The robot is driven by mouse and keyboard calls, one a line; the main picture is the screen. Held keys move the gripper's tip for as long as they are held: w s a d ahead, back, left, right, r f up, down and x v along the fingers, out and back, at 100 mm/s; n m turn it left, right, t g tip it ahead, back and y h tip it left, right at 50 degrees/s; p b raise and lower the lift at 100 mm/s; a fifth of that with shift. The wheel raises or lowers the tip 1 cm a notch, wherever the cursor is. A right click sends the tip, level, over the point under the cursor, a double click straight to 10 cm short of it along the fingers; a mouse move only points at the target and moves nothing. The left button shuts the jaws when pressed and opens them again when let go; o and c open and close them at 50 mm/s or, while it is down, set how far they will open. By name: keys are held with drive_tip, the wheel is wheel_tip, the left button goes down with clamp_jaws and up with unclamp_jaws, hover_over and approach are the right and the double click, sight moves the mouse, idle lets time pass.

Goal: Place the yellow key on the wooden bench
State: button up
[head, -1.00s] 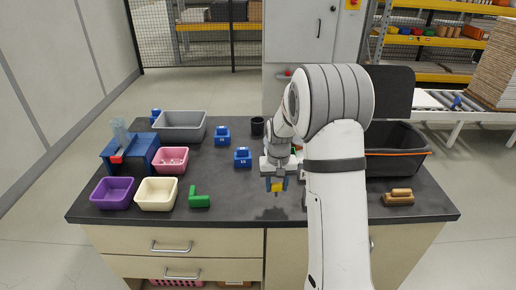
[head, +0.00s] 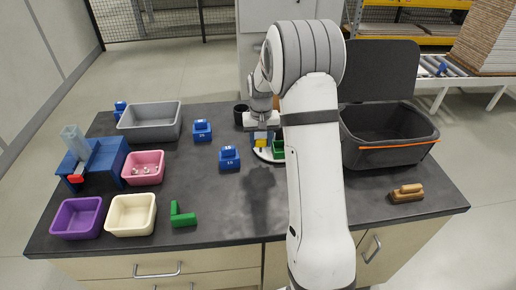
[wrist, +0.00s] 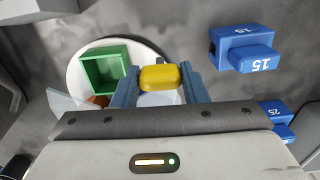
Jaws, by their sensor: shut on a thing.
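My gripper (head: 260,140) is shut on the yellow key (wrist: 160,77), a small rounded yellow block between the blue fingers in the wrist view. In the head view the key (head: 260,135) shows small at the gripper's tip. It is held above the bench top, near a round white plate (wrist: 85,70) with a green open box (wrist: 104,68) on it. The bench (head: 240,215) has a dark top and pale fronts with drawers. A small brown wooden piece (head: 406,194) lies at its right front; I cannot tell whether it is the task's bench.
Blue blocks marked with numbers (head: 229,158) stand left of my gripper. Grey (head: 150,135), pink, cream and purple bins fill the left. A large dark bin (head: 390,155) is at the right. The front middle is clear.

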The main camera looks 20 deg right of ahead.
sight(261, 147)
drive_tip(key=shift+f, duration=2.2)
drive_tip(key=shift+f, duration=0.25)
drive_tip(key=o, duration=1)
drive_tip(key=shift+r, duration=0.1)
drive_tip(key=shift+c, duration=0.2)
